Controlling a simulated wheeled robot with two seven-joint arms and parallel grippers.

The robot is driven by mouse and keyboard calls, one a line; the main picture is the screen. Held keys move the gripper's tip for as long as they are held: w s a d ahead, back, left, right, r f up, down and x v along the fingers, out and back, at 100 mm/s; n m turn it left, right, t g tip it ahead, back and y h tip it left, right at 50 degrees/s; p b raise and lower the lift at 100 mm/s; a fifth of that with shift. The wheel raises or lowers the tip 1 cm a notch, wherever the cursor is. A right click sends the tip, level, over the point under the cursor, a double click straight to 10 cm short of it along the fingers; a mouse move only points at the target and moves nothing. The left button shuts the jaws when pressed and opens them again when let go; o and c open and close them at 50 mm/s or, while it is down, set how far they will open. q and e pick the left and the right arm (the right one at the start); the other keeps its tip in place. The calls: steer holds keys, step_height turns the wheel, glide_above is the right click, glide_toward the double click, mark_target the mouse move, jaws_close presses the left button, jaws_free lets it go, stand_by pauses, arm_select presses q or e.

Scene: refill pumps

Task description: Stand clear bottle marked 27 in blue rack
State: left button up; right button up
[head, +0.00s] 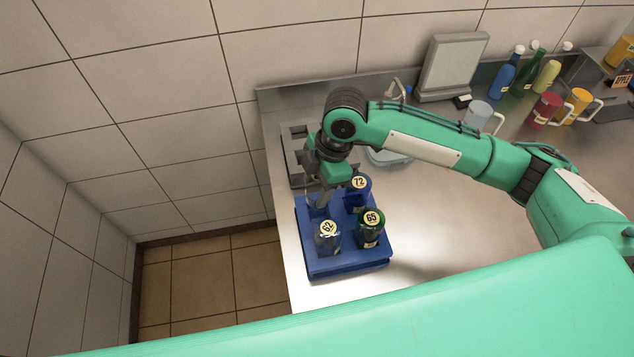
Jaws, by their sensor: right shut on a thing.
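The blue rack (350,266) stands near the left edge of the steel counter. It holds a clear bottle marked 62 (328,238) at front left, a dark green bottle marked 65 (370,232) at front right and a blue bottle marked 72 (358,194) at back right. My right gripper (322,188) points down over the rack's back left place and is shut on a clear bottle, mostly hidden by the fingers. Its number is not readable, and I cannot tell whether it rests in the rack. My left gripper is out of view.
A grey rack (294,140) stands behind the blue one, partly hidden by my arm. A grey panel (454,62), several bottles, a red mug (545,108) and a yellow mug (576,105) stand at the back. The counter right of the blue rack is clear.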

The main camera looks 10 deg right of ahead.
steer(key=shift+p, duration=0.4)
steer(key=shift+f+b, duration=0.6)
steer(key=shift+f, duration=0.8)
steer(key=shift+f, duration=0.1)
steer(key=shift+f, duration=0.65)
steer(key=shift+f, duration=0.6)
steer(key=o, duration=1.1)
